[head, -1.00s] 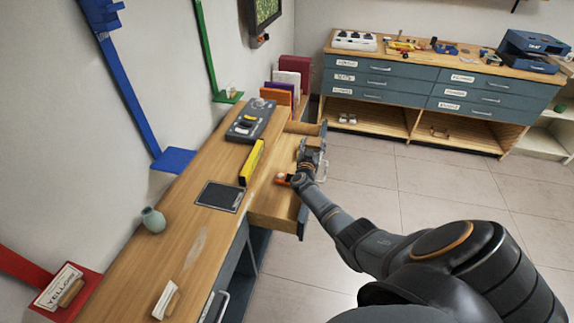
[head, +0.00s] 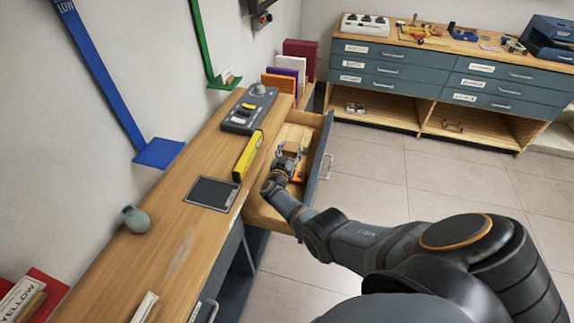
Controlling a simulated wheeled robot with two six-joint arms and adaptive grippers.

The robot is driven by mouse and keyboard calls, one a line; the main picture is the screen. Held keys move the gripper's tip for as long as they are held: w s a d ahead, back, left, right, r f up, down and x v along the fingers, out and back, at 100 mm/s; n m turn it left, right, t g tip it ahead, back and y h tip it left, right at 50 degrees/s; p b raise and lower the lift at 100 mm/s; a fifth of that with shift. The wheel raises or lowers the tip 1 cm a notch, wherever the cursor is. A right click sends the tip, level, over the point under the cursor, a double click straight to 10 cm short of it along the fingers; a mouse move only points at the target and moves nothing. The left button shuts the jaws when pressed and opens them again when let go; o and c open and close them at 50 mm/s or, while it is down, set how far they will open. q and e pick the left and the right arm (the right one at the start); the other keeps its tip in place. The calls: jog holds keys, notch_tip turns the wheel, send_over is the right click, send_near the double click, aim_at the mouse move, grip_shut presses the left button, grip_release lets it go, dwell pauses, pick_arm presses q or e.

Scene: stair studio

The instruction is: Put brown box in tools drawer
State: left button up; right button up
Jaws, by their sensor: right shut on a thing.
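The open drawer (head: 321,158) sticks out from the right side of the long wooden workbench (head: 165,235); no label on it can be read. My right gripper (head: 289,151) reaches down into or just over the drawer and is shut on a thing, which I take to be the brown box. The box is hard to tell from the drawer's wood and mostly hidden by the fingers. I cannot tell if it touches the drawer floor. An orange-and-dark item (head: 298,178) lies in the drawer beside the gripper. My left gripper is not in view.
On the bench are a yellow level (head: 248,155), a dark tablet (head: 212,193), a grey control panel (head: 249,111) and a small green vase (head: 136,219). Upright folders (head: 287,78) stand beyond it. A blue drawer cabinet (head: 440,75) stands at the back. The tiled floor between is clear.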

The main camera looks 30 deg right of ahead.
jog(key=shift+w+a+f, duration=0.1)
jog(key=shift+a+f, duration=0.2)
jog(key=shift+f, duration=0.1)
jog(key=shift+a+f, duration=0.1)
jog(key=shift+f, duration=0.05)
jog(key=f+b, duration=0.4)
jog(key=shift+a, duration=0.35)
jog(key=shift+r, duration=0.15)
jog(key=o, duration=1.1)
jog(key=shift+c, duration=0.2)
jog(key=shift+o, duration=0.8)
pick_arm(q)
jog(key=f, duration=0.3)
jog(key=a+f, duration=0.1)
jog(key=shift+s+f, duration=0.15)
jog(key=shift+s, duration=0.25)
pick_arm(e)
jog(key=shift+a, duration=0.1)
